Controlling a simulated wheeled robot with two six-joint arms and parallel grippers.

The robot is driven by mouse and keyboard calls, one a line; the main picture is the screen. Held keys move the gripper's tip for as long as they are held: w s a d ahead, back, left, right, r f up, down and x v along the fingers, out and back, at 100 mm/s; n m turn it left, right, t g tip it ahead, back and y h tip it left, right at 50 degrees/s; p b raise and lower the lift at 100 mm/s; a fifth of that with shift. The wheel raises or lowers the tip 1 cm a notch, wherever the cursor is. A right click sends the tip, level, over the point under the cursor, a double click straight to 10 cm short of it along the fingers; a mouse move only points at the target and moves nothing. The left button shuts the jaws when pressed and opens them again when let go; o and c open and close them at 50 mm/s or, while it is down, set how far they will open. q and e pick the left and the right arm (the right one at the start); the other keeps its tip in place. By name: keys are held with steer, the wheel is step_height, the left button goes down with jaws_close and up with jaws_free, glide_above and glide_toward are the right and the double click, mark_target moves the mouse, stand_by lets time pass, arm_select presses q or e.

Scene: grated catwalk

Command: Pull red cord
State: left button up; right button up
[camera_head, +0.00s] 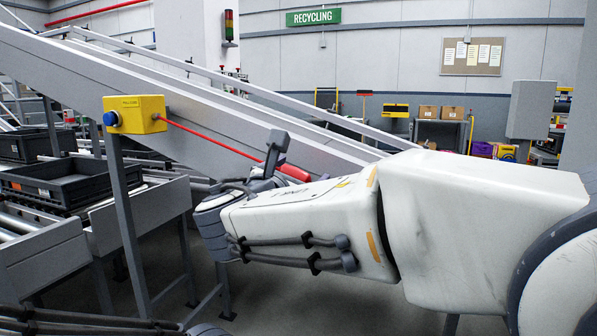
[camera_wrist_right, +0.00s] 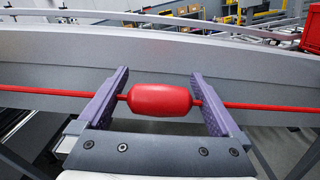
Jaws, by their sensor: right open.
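The red cord (camera_head: 212,137) runs from a yellow pull box (camera_head: 135,114) on a grey post, slanting down to the right in front of the conveyor's side. A fat red handle (camera_head: 295,173) sits on it, partly hidden by my right arm. In the right wrist view, the handle (camera_wrist_right: 160,101) lies between the two purple-grey fingers of my right gripper (camera_wrist_right: 161,82). They are open, with a small gap at each end of the handle. The cord crosses both fingers. In the head view, my right gripper (camera_head: 273,153) is at the cord, partly hidden by its own wrist. My left gripper is out of view.
A sloping grey conveyor (camera_head: 190,100) stands close behind the cord. Dark crates (camera_head: 75,186) rest on a roller line at the left. A blue button (camera_head: 110,119) is on the pull box's left side. Bare floor (camera_head: 265,285) lies below my right arm.

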steer(key=c, duration=1.5)
steer(key=v, duration=0.4)
steer(key=shift+s+a, duration=0.15)
steer(key=shift+s, duration=0.25)
steer(key=o, duration=1.5)
steer(key=shift+s, duration=0.1)
